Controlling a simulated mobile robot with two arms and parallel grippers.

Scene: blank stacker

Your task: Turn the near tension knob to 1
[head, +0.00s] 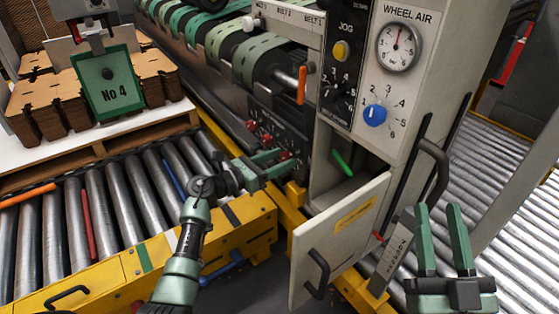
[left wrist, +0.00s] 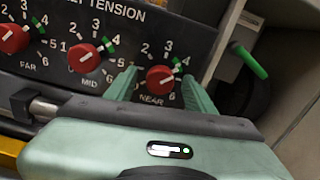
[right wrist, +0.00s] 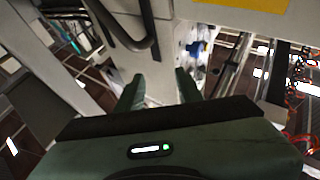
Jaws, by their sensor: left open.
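The near tension knob (left wrist: 160,78) is the rightmost of three red knobs on the black tension panel in the left wrist view. Its white pointer mark points up and right, towards the green mark near 4. The 1 on its dial is hidden behind a finger. My left gripper (left wrist: 157,84) is open, with one finger on each side of this knob; I cannot tell whether they touch it. In the head view the left gripper (head: 262,166) is at the panel and partly covers the knobs. My right gripper (head: 439,212) is open and empty at the lower right.
The mid knob (left wrist: 86,57) and far knob (left wrist: 12,39) sit to the left. A green-handled lever (left wrist: 248,58) stands to the right, in an open compartment. The cabinet door (head: 340,235) hangs open between my grippers. A yellow rail (head: 130,265) runs below my left arm.

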